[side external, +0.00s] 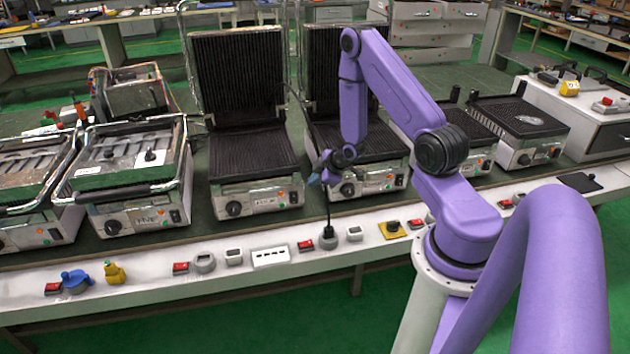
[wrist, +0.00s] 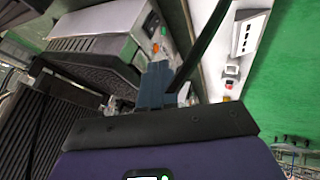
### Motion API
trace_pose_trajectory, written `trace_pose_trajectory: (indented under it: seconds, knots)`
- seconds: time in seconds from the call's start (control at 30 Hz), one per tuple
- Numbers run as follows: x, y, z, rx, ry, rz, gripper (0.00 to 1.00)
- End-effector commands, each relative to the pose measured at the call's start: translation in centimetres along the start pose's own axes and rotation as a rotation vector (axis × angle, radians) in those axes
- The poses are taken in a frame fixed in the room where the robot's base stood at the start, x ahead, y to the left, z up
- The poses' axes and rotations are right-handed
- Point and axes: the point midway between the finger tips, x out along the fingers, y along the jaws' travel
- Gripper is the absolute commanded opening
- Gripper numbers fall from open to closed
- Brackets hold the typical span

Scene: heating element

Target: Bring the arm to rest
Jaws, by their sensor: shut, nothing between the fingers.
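My purple arm reaches over the bench from the right in the side external view. My gripper (side external: 329,171) hangs in front of the middle grills, near the front edge of the right-hand open grill (side external: 372,183). In the wrist view the blue-grey fingers of my gripper (wrist: 156,86) are together with nothing between them. A dark cable runs close by the gripper down to a black plug (side external: 328,238) on the white strip. Whether the cable touches the gripper cannot be told.
Another open grill (side external: 255,185) stands left of my gripper, and closed grills (side external: 135,180) stand further left. The white bench strip (side external: 140,295) carries switches, sockets and a power strip (side external: 270,257). A flat grill (side external: 520,125) and a white cabinet (side external: 600,130) stand at the right.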

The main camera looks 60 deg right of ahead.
Motion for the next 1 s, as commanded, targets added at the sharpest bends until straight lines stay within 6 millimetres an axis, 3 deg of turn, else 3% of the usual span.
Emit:
trace_pose_trajectory:
  seconds: [0.17,0.27,0.47,0.7,0.83,1.0]
  knots:
    - [-0.3,-0.4,-1.6,-0.017,0.001,-0.023,0.00]
    - [-1.2,-1.3,-4.4,-0.042,-0.004,-0.068,0.00]
    - [-4.9,-5.2,-11.2,-0.102,-0.035,-0.188,0.00]
    - [-11.8,-11.4,-16.8,-0.165,-0.092,-0.315,0.00]
    - [-16.4,-14.9,-18.3,-0.198,-0.128,-0.375,0.00]
    - [-22.9,-19.0,-18.4,-0.247,-0.181,-0.449,0.00]
